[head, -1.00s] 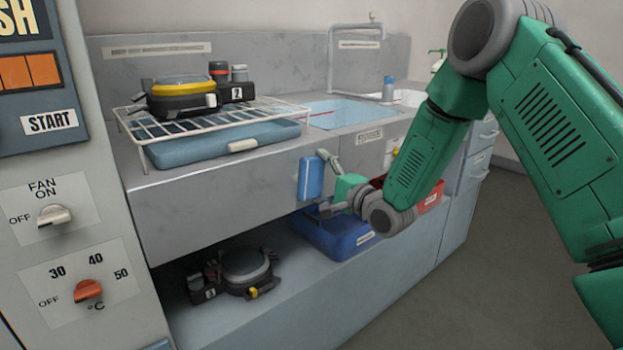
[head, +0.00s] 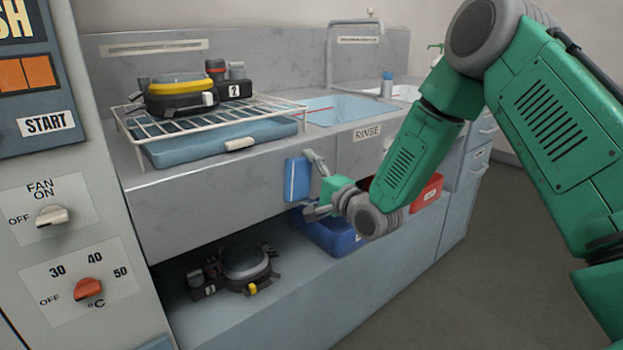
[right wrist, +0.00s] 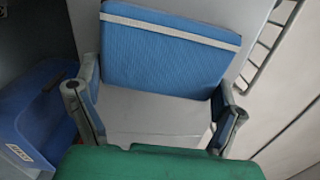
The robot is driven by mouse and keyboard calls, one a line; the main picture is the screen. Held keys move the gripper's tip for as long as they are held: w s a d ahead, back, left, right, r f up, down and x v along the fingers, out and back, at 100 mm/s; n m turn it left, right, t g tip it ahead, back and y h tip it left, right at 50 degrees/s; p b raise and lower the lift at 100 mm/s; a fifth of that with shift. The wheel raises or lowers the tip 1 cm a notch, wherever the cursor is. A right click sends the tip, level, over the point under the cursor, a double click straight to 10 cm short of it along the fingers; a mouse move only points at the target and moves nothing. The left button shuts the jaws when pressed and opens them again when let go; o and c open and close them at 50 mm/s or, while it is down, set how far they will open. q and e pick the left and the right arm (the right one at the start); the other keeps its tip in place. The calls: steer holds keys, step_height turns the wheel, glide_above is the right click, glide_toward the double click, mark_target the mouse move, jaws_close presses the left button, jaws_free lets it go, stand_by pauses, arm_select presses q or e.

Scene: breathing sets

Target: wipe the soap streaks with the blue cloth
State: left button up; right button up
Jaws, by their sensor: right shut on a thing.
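The blue cloth (head: 297,180) is a flat blue pad held upright at the grey front panel of the counter (head: 220,200). My right gripper (head: 313,186) is shut on it from the right side. In the right wrist view the cloth (right wrist: 160,55) has a pale band along its top and sits between the two fingers. I cannot tell whether the cloth touches the panel. I cannot make out the soap streaks clearly; part of the panel is behind the cloth and my right arm. My left gripper is not in view.
A white wire rack (head: 185,130) over a blue tray (head: 220,143) holds a breathing set (head: 180,95). Another set (head: 240,265) lies on the lower shelf. A blue bin (head: 330,235) and a red bin (head: 428,192) stand below the counter. The rinse basin (head: 345,110) is behind.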

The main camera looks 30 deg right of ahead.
steer(key=shift+w+a+r, duration=0.1)
steer(key=shift+a+r, duration=0.05)
steer(key=shift+a, duration=0.15)
steer(key=shift+s+p, duration=0.3)
steer(key=shift+s, duration=0.25)
steer(key=s, duration=0.1)
steer(key=s+p, duration=0.1)
steer(key=s, duration=0.1)
steer(key=shift+s+d, duration=0.2)
steer(key=shift+s, duration=0.05)
steer(key=shift+s+d, duration=0.25)
steer(key=shift+s, duration=0.4)
steer(key=shift+a, duration=0.15)
steer(key=shift+s, duration=0.15)
steer(key=s, duration=0.1)
steer(key=s+p, duration=0.1)
steer(key=shift+s+d, duration=0.2)
steer(key=shift+s, duration=0.15)
